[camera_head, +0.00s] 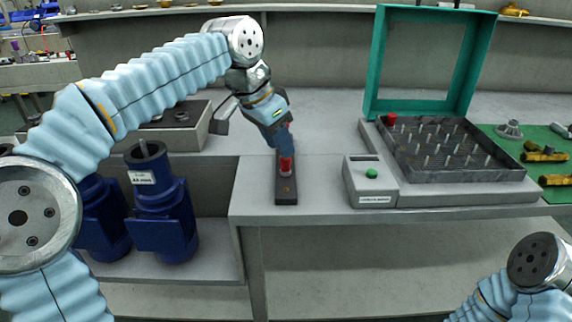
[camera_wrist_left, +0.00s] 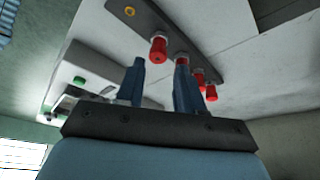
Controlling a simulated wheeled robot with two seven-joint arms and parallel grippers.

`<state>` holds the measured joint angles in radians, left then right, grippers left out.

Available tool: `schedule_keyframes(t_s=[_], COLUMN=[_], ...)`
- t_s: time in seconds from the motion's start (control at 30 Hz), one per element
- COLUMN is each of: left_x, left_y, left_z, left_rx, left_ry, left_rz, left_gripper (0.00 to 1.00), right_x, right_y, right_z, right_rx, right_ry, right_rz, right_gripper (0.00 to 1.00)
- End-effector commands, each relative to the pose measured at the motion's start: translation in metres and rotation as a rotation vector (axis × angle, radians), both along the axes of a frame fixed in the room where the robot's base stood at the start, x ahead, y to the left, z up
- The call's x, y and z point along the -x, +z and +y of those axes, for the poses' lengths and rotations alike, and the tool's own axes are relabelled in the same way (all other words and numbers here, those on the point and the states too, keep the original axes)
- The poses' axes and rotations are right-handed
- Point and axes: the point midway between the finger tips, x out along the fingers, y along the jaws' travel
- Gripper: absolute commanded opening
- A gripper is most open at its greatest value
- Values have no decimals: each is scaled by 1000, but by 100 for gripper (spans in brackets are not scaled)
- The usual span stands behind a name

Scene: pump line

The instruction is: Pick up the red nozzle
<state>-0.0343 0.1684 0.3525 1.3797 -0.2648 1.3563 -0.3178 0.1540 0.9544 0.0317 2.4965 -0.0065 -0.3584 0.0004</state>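A dark rack (camera_head: 286,190) stands on the bench near its front edge. A red nozzle (camera_head: 286,166) shows upright on it, just below the fingers of my left gripper (camera_head: 283,148). In the left wrist view several red nozzles stand in a row on the rack (camera_wrist_left: 178,40). The end red nozzle (camera_wrist_left: 157,50) appears between and beyond the tips of my left gripper (camera_wrist_left: 158,70). The fingers are apart with nothing held; contact cannot be told. One finger partly hides another nozzle. Only part of my right arm shows at the lower right; its gripper is out of view.
A grey box with a green button (camera_head: 371,174) stands right of the rack. Beyond it is a black pin tray (camera_head: 455,165) with an open teal-framed lid (camera_head: 372,60). A red piece (camera_head: 391,119) sits at the tray's corner. Blue pumps (camera_head: 160,205) stand lower left.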

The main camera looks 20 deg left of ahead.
Motion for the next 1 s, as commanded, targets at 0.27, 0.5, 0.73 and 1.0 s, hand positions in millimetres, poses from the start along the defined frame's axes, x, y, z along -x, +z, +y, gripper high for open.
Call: schedule_keyframes(t_s=[0.27, 0.5, 0.73, 1.0], left_x=[-6, -12, -12, -12], left_y=[-35, -52, -52, -51], left_z=[-9, -13, -13, -13], left_rx=[-1, -1, 0, 0], left_ry=[1, 0, 0, 0], left_rz=[2, -1, -1, -1], left_gripper=[37, 37, 25, 0], right_x=[0, 0, 0, 0], right_y=[0, 1, 1, 1], right_z=[0, 0, 0, 0], right_rx=[0, 0, 0, 0], right_ry=[0, 0, 0, 0], right_rz=[0, 0, 0, 0], right_gripper=[53, 53, 53, 53])
